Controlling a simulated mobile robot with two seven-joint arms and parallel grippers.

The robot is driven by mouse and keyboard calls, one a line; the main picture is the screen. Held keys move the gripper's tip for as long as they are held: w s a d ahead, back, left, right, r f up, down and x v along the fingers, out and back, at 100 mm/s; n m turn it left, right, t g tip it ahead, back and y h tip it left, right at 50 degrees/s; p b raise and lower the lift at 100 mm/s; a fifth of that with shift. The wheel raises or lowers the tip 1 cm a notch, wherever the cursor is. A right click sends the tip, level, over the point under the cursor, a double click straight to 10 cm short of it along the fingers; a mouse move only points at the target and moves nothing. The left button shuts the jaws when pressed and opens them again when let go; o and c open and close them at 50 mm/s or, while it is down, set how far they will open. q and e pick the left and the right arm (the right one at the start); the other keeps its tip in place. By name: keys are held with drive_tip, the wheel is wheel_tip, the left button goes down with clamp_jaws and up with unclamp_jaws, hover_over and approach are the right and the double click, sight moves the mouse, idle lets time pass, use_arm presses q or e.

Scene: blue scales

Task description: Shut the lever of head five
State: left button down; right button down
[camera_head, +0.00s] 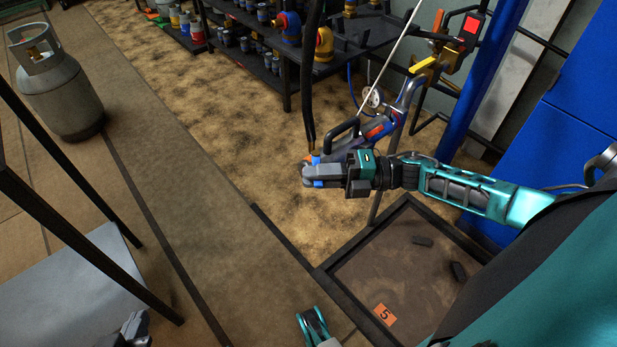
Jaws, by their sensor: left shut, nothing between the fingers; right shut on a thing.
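The station marked with an orange 5 label (385,314) has a dark-framed platform (345,285). Its filling head (376,130), grey with orange and blue parts, hangs above the platform's back left corner. A black handle-like loop (346,128), perhaps the lever, stands up from the head. My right gripper (313,172) comes in from the right and is shut on the near end of the filling head; the fingers hide the exact contact. My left gripper (128,336) is low at the bottom left edge, partly cut off, shut and empty, far from the head.
A black hose (309,80) drops to the head. A grey gas cylinder (58,85) stands at the upper left. Dark shelves (262,72) with coloured parts stand at the back. A blue cabinet (560,140) is at the right. The floor left of the platform is clear.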

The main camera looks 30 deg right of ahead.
idle(0.4)
drive_tip(key=c, duration=1.2)
unclamp_jaws()
